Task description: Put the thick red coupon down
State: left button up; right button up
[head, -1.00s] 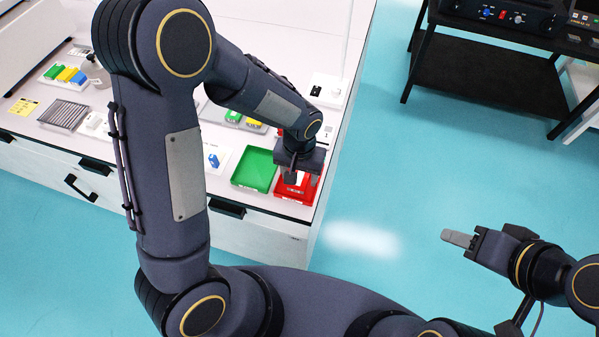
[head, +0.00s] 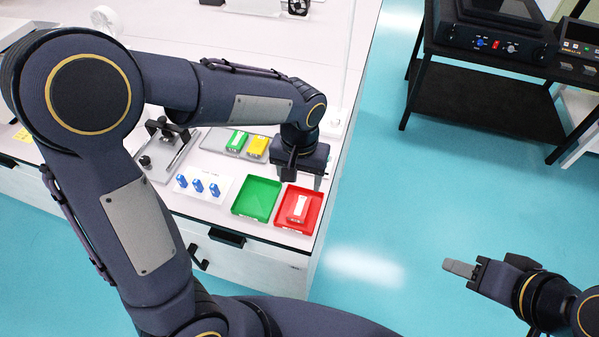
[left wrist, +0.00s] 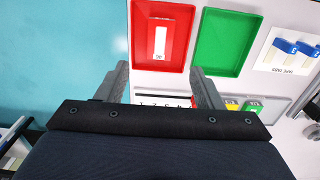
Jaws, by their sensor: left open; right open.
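A red-and-pale coupon (head: 298,208) lies in the red tray (head: 318,207) at the bench's front right corner. In the left wrist view, the coupon (left wrist: 160,42) is inside the red tray (left wrist: 180,65), clear of its walls. My left gripper (head: 305,176) is just behind the red tray, above the bench, apart from the coupon. In the left wrist view its fingers (left wrist: 159,75) are spread with nothing between them. My right gripper (head: 461,268) is out over the floor at the right, away from the bench, and holds nothing.
A green tray (head: 257,199) stands left of the red tray. Several blue pieces (head: 198,186) stand on a white plate further left. Green (head: 237,140) and yellow (head: 257,146) blocks sit behind. A black rack (head: 480,95) stands across the floor.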

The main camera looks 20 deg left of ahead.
pick_arm(q)
jog(key=shift+r, duration=0.6)
jog(key=s+a+r+n+t+h, duration=0.1)
jog(key=s+a+r+t+h, duration=0.1)
jog(key=s, duration=0.6)
jog(key=s+a+r+n+t+h, duration=0.1)
jog(key=s+a+r+t, duration=0.2)
jog(key=s+a, duration=0.4)
jog(key=shift+s+r+t+h, duration=0.3)
jog(key=shift+s+r+h, duration=0.1)
jog(key=shift+s+r, duration=0.3)
jog(key=shift+a, duration=0.1)
dwell(0.5)
